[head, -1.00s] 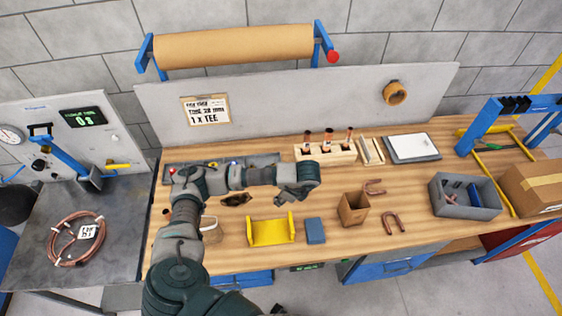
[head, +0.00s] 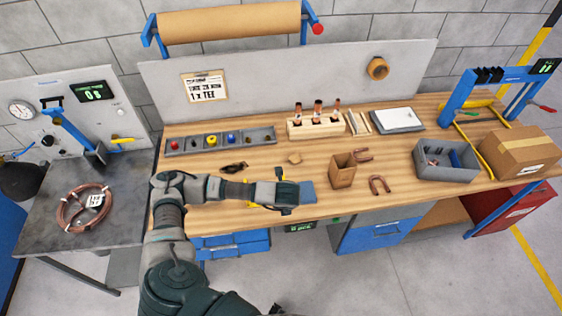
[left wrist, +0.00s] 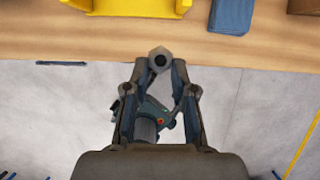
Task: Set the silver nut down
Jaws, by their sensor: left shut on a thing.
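My left gripper (head: 287,202) is above the front part of the workbench, in front of the yellow cradle. In the left wrist view its fingertips (left wrist: 160,64) are shut on the silver nut (left wrist: 159,58), a hexagonal nut with a dark hole. There the nut appears over the bench's front edge; its height above the wood is hard to judge. The nut is not discernible in the head view. The yellow cradle (left wrist: 125,4) and blue block (left wrist: 231,14) lie beyond the gripper. My arm hides most of the cradle in the head view. My right gripper is not in view.
A tray (head: 260,134) of coloured parts lies at the back left. A wooden tube rack (head: 315,128), brown box (head: 342,172), copper bends (head: 379,185) and grey bin (head: 444,172) stand to the right.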

